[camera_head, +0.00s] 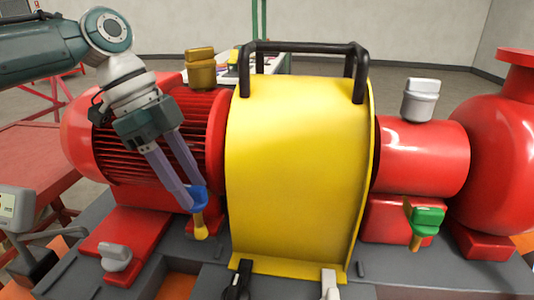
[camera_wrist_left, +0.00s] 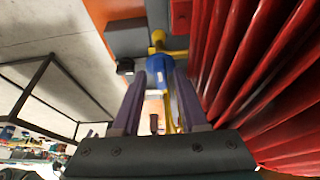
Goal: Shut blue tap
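The blue tap (camera_head: 199,197) sits on a yellow stem low in front of the red ribbed motor, left of the yellow guard. My left gripper (camera_head: 196,198) reaches down to it from the upper left. Its two purple fingers stand apart, one on each side of the blue handle. In the left wrist view the blue tap (camera_wrist_left: 160,71) shows between the fingertips of my left gripper (camera_wrist_left: 161,82), with the yellow stem beyond it. The fingers lie very close to the handle, but I see no clear grip on it. My right gripper is not in view.
The red ribbed motor (camera_head: 150,140) is close beside the left fingers. The yellow guard (camera_head: 295,170) with a black handle (camera_head: 303,47) stands just right of the tap. A green tap (camera_head: 428,216) is farther right. A grey knob (camera_head: 114,257) sits at the lower left.

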